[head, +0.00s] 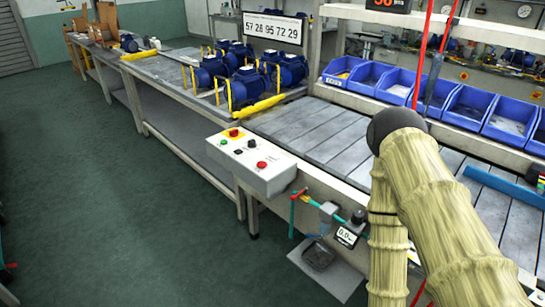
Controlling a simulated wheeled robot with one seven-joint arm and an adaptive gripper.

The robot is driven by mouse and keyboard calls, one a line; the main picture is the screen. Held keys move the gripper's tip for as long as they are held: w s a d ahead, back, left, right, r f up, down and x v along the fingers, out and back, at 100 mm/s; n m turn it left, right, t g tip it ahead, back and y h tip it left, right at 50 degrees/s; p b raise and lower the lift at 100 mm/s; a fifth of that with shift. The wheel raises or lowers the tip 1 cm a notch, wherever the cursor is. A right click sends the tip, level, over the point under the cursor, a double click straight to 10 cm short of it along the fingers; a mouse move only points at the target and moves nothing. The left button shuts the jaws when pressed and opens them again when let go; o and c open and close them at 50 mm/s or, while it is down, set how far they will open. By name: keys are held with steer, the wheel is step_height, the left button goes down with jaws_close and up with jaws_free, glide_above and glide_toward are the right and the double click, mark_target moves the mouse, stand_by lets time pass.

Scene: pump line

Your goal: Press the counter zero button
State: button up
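A light grey control box (250,178) is fixed at the front edge of the line, left of my arm. Labels are too small to read, so I cannot tell which is the counter zero button. A numeric display (273,27) hangs behind, reading 57 28 95 72 29. My sleeved arm is at the right; my gripper is not in view.
A small gauge (346,237) with pipes hangs below the line, right of the box. Blue pumps (245,72) stand behind it, near a yellow bar (258,108). Blue bins (466,105) line the shelf. The green floor (120,220) at left is clear.

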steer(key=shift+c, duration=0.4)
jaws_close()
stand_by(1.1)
